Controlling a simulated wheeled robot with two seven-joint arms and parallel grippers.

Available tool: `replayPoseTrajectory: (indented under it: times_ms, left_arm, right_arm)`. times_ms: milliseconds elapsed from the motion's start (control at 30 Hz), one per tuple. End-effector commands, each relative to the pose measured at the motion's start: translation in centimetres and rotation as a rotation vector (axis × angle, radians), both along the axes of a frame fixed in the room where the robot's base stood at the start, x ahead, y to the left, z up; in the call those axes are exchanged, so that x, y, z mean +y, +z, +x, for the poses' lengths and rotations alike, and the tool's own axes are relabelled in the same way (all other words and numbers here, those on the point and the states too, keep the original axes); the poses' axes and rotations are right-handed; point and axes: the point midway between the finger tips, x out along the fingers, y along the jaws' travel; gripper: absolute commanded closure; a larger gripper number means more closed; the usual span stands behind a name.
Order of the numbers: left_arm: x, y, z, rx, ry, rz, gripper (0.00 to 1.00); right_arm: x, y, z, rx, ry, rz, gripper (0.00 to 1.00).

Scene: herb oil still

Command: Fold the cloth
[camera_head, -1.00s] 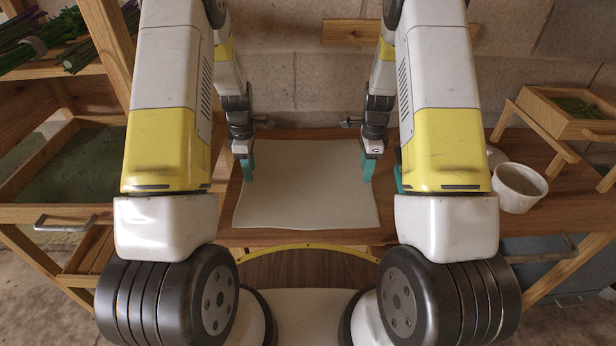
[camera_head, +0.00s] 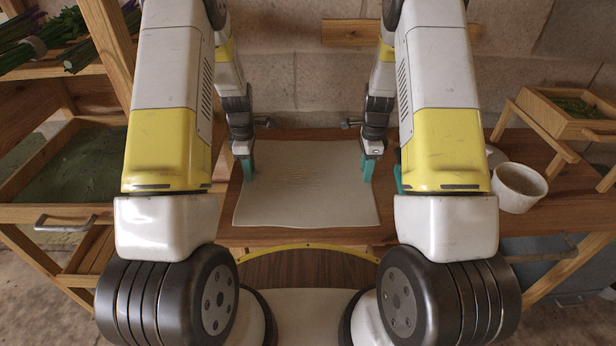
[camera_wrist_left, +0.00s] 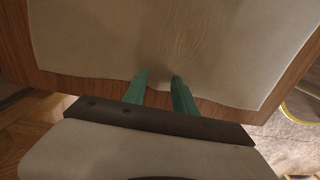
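The cloth (camera_head: 305,195) is a pale, roughly square sheet lying flat on the wooden table, with fine wrinkles across its upper part. My left gripper (camera_head: 249,170) points down at its left edge. In the left wrist view, the teal fingertips (camera_wrist_left: 160,76) stand apart at the edge of the cloth (camera_wrist_left: 200,40), which shows a small dark dent between them. I cannot tell whether the tips touch it. My right gripper (camera_head: 367,171) points down at the cloth's upper right edge. Its finger gap is too small to judge.
A white cup (camera_head: 519,188) stands right of my right arm. A small wooden stand with a tray (camera_head: 570,125) is further right. A teal item (camera_head: 398,178) is partly hidden by my right arm. A wooden tray (camera_head: 60,212) and herb bundles (camera_head: 90,50) are at left.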

Motion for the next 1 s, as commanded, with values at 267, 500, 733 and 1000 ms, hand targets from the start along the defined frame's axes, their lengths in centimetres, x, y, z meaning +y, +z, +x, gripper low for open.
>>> replayPoseTrajectory:
  times_ms: [267,500,733,1000]
  left_arm:
    - [0.0,-0.04,-0.05,0.001,0.0,0.0,0.96]
    - [0.01,-0.04,-0.05,0.001,0.0,0.0,1.0]
    - [0.01,-0.04,-0.05,0.002,0.0,0.0,1.0]
    - [0.02,-0.05,-0.06,0.002,0.0,0.0,1.0]
  right_arm:
    - [-0.01,-0.06,-0.06,0.002,0.0,0.0,0.96]
    - [-0.01,-0.07,-0.07,0.002,0.0,0.0,1.0]
    - [-0.01,-0.08,-0.08,0.002,0.0,0.0,1.0]
    - [-0.01,-0.09,-0.09,0.002,0.0,0.0,1.0]
